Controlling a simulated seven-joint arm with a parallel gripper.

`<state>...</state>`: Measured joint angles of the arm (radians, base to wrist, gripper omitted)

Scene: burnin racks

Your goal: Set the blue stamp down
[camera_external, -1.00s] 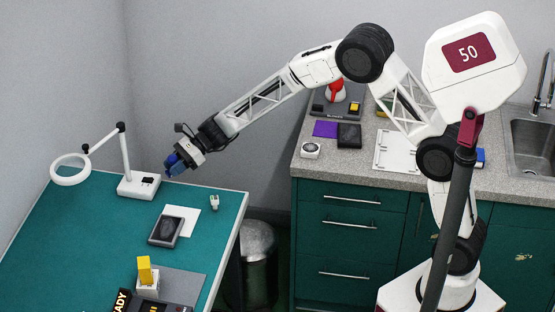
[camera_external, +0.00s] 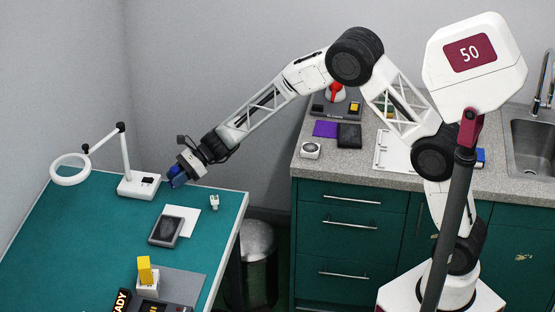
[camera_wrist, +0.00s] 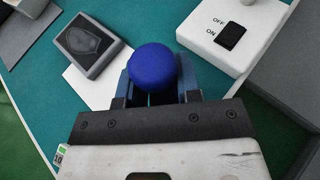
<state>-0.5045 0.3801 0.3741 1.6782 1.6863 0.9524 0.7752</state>
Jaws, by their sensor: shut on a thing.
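The blue stamp (camera_wrist: 153,66) shows in the wrist view as a round blue knob between the fingers of my gripper (camera_wrist: 154,84). My gripper is shut on it. In the external view my gripper (camera_external: 174,178) is over the back of the green table (camera_external: 95,235), just right of the lamp base, and the stamp there is hard to tell from the blue fingers. The stamp's underside is hidden, so I cannot tell whether it touches the table. A dark ink pad (camera_external: 165,231) lies on the table in front of my gripper, partly on a white paper sheet (camera_external: 187,217).
The white lamp base (camera_external: 138,186) with its OFF/ON switch (camera_wrist: 232,37) is close beside my gripper. A yellow block (camera_external: 145,270) stands in a white holder at the front on a grey mat (camera_external: 184,286). A small white item (camera_external: 214,202) sits near the right edge. Bare green table lies left.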

